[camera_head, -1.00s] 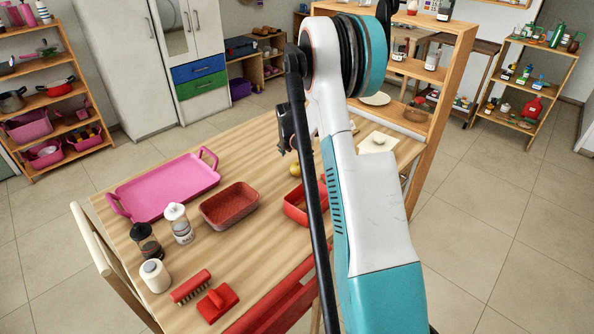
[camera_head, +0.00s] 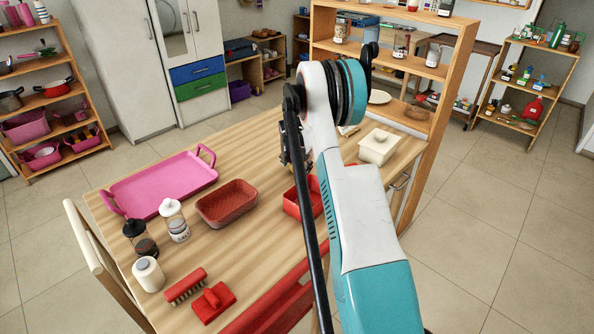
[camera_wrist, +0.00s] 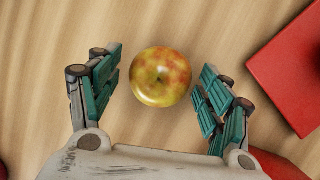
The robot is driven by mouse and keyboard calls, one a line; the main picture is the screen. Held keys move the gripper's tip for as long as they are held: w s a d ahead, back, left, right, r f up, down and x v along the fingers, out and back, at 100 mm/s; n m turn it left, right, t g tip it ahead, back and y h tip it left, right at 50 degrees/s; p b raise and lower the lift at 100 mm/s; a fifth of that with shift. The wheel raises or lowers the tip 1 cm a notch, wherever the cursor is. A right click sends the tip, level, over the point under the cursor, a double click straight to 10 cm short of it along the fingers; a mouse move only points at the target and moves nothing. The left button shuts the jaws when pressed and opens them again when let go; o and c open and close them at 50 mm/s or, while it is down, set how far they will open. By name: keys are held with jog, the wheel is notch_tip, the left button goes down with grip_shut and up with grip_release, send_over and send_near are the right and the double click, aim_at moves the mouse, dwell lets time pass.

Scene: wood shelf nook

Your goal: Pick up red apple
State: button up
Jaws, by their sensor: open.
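In the wrist view an apple (camera_wrist: 161,77), mottled yellow and red, sits on the wooden table (camera_wrist: 60,35). My gripper (camera_wrist: 158,95) is open, with one teal-padded finger on each side of the apple. The apple lies between and slightly ahead of the fingertips, and I see gaps on both sides. In the head view my arm hides the apple, and only part of my gripper (camera_head: 285,150) shows above the table.
A red container (camera_wrist: 290,70) is close on the right in the wrist view. In the head view a red-brown basket (camera_head: 227,204), a pink tray (camera_head: 160,188) and a white lidded box (camera_head: 378,148) stand on the table. Jars and brushes occupy the near left.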

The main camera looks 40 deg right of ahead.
jog(key=c, duration=1.2)
jog(key=shift+r, duration=0.1)
